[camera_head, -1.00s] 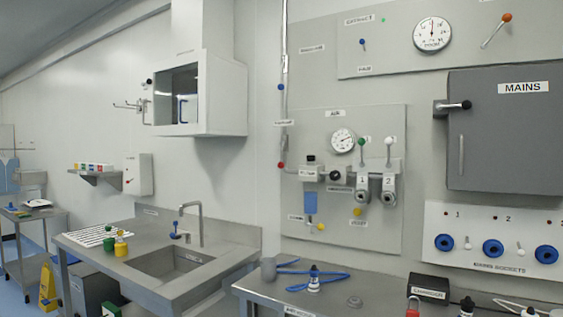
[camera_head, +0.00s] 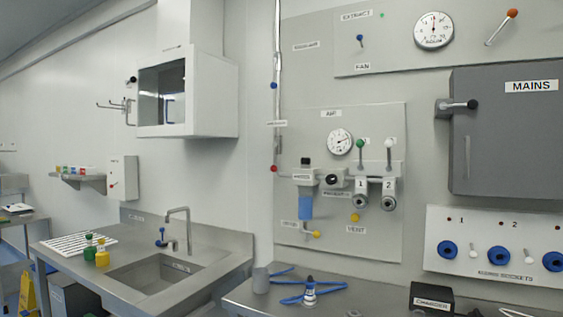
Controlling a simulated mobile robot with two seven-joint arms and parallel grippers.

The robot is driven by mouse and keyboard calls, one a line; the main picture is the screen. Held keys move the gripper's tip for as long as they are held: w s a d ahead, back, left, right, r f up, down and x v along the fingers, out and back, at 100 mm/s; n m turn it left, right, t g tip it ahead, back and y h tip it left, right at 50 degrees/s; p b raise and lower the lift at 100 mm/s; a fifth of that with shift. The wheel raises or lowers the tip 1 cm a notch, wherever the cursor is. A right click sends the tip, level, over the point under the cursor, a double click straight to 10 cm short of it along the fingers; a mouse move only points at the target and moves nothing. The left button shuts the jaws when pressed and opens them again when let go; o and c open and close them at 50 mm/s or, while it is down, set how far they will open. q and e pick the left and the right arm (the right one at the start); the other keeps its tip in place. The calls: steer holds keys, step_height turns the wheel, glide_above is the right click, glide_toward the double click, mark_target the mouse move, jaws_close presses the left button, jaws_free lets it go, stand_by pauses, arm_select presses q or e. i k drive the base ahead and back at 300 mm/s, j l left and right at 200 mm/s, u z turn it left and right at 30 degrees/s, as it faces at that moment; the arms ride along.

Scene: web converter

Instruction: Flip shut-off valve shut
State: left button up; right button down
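The AIR panel (camera_head: 390,228) hangs on the wall right of centre, with a round gauge (camera_head: 340,142). Below the gauge are two outlets marked 1 and 2; a green-knobbed lever (camera_head: 361,145) and a white-knobbed lever (camera_head: 389,145) stand upright above them. A yellow lever (camera_head: 316,234) sits at the lower left, and a yellow knob (camera_head: 355,217) is above the VENT label. A pipe left of the panel carries a blue knob (camera_head: 274,86) and a red knob (camera_head: 273,168). I cannot read which part is the shut-off valve. Neither gripper is in view.
A metal bench (camera_head: 250,300) with a blue hose (camera_head: 325,292) stands below the panel. A sink counter (camera_head: 225,262) is at left, under a protruding wall cabinet (camera_head: 210,95). The MAINS box (camera_head: 510,150) and a sockets panel (camera_head: 480,222) are at right.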

mark_target(273, 168)
steer(key=i+j+z, duration=0.1)
steer(key=i, duration=0.4)
steer(key=i+j+z, duration=0.1)
steer(key=i+j, duration=0.2)
steer(key=i, duration=0.2)
steer(key=i+j, duration=0.25)
steer(key=i, duration=0.2)
steer(key=i+j+z, duration=0.15)
steer(key=i, duration=0.35)
steer(key=j, duration=0.05)
